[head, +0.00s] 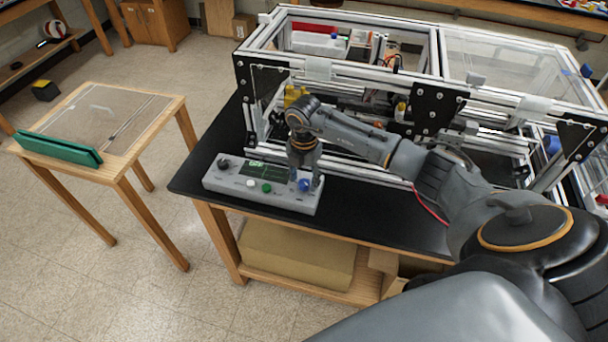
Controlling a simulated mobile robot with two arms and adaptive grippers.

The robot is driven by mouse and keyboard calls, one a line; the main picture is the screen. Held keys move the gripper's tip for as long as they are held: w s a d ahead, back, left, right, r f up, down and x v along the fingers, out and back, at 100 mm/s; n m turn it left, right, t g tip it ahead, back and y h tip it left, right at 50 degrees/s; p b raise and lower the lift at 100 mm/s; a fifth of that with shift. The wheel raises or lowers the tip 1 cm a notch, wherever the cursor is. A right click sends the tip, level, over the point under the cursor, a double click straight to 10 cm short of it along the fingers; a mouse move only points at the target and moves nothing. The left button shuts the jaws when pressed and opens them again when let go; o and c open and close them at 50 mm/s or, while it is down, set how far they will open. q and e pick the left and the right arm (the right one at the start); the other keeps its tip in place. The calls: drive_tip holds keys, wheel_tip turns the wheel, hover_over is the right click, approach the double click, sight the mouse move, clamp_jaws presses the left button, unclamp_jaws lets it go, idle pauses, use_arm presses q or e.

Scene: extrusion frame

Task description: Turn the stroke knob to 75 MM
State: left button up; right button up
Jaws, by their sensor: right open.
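A grey control box (230,185) sits on the black table top near its front left edge. It has a black knob (223,164) at its left end, a white button (250,183), a green button (266,187), a dark display with green text (258,168) and a blue knob (303,186) at its right end. Any labels are too small to read, so I cannot tell the stroke setting. My right gripper (305,177) points down over the box's right end, open, its fingertips close to the blue knob. I cannot tell if they touch it. My left gripper is out of view.
An aluminium extrusion frame (350,70) with clear panels stands behind the box on the black table (200,180). A small wooden table (150,110) with a green bar (58,149) stands at left. Open floor lies between the tables.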

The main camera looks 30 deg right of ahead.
drive_tip(key=shift+f, duration=0.2)
drive_tip(key=shift+c, duration=0.2)
clamp_jaws()
